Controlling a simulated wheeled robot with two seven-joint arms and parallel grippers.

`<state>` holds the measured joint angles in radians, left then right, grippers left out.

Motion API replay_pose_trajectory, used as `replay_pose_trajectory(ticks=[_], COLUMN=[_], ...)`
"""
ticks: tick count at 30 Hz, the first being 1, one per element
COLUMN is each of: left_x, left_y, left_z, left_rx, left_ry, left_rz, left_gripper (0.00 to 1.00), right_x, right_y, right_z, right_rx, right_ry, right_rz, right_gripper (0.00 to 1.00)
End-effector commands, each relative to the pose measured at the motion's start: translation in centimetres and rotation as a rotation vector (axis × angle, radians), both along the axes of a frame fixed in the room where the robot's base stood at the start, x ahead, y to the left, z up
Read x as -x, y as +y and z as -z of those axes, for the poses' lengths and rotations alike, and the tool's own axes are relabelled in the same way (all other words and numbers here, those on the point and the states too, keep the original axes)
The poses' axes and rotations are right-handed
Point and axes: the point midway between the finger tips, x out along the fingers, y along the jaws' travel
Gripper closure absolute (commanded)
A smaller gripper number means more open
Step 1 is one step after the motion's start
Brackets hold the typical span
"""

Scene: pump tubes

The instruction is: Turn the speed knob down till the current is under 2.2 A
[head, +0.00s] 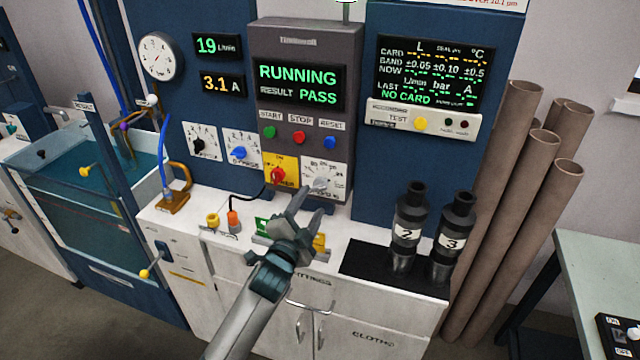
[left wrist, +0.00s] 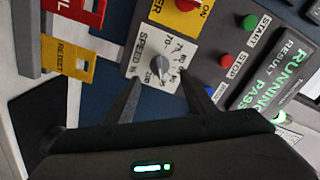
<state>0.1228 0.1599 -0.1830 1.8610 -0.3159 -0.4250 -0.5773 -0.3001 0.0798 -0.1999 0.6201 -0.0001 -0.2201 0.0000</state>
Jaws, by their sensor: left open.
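The grey speed knob (head: 320,184) sits on a white dial plate at the lower right of the pump console. In the left wrist view the knob (left wrist: 168,75) shows beside the printed word SPEED. My left gripper (head: 309,202) is open just in front of the plate. In the left wrist view its two fingers point at the plate on either side of the knob; I cannot tell whether they touch it. The current display (head: 221,84) reads 3.1 A. My right gripper is not in view.
The red knob (head: 278,175) on a yellow plate is close left of the speed plate. Green, red and blue buttons (head: 299,135) sit above. The console screen (head: 298,87) reads RUNNING, RESULT PASS. Two dark pumps (head: 409,230) stand on a black mat at right.

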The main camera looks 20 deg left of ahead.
Motion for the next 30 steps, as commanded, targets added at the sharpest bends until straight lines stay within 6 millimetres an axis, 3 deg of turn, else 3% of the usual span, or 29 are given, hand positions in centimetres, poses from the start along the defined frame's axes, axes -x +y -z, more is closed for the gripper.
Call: replay_pose_trajectory(ticks=[6, 15, 29, 30], left_x=[-3.8, -7.2, -8.0, -8.0], left_y=[-0.1, -0.2, -0.3, -0.3], left_z=[-0.2, -0.1, 0.0, 0.0], left_rx=[0.001, 0.002, 0.001, 0.001], left_ry=[0.001, 0.001, 0.000, 0.000], left_rz=[0.000, 0.000, 0.000, 0.000], left_gripper=[0.50, 0.50, 0.50, 0.54], right_x=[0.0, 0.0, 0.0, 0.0], right_y=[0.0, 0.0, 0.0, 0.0], right_z=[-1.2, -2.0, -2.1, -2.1], right_rx=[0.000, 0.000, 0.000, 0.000], right_ry=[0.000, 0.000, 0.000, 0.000], right_rz=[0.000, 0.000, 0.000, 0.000], right_gripper=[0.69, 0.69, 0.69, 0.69])
